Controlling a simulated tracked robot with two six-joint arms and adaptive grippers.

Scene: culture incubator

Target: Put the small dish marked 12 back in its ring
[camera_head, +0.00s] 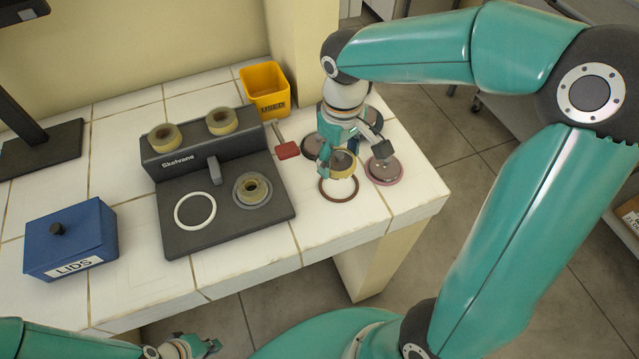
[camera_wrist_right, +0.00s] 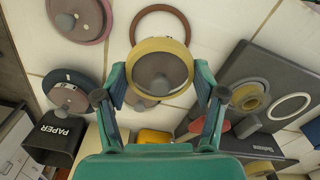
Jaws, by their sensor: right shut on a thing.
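My right gripper (camera_head: 343,160) is shut on a small round dish with a yellow rim (camera_head: 343,166), low over the table. In the right wrist view the same dish (camera_wrist_right: 161,66) sits between the two fingers (camera_wrist_right: 160,92). No number can be read on it. An empty brown ring (camera_head: 338,196) lies on the tiles just in front of the dish; it also shows in the wrist view (camera_wrist_right: 140,22). A dish in a pink ring (camera_head: 384,172) is to the right, and a dark-rimmed dish (camera_head: 312,146) is behind left. My left gripper (camera_head: 198,346) is at the bottom edge, its fingers unclear.
A dark Skelvane device (camera_head: 176,235) with a white ring (camera_head: 195,210) and tan rolls stands left of the dishes. A red-ended tool (camera_head: 287,150) lies between. A yellow bin (camera_head: 266,90) stands behind, a blue LIDS box (camera_head: 70,240) far left. The table's right edge is close.

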